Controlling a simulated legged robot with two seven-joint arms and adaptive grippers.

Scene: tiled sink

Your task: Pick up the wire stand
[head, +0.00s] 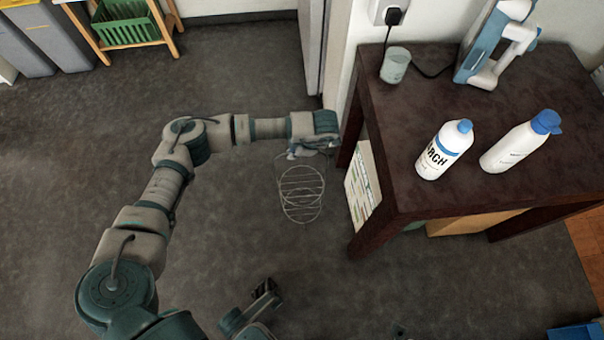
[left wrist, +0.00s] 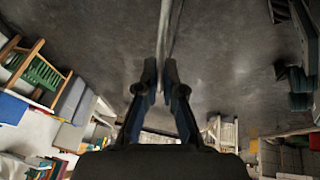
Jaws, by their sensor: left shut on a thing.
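The wire stand (head: 301,192) is a thin, pale metal frame with rings and cross wires. It hangs or stands below my left gripper (head: 310,152) in the head view, left of the dark table. In the left wrist view, a thin pale wire (left wrist: 165,30) runs up from between the fingertips of my left gripper (left wrist: 159,75). The left gripper is shut on this wire. I cannot tell whether the stand touches the floor. A dark part at the bottom of the head view looks like my right gripper (head: 264,293); its finger state is unclear.
A dark wooden table (head: 520,105) stands at the right, close to the stand. It holds two white bottles (head: 444,150) (head: 521,141), a cup (head: 395,65) and a blue-white device (head: 494,45). A green crate rack (head: 128,32) is at the upper left. Grey floor is clear on the left.

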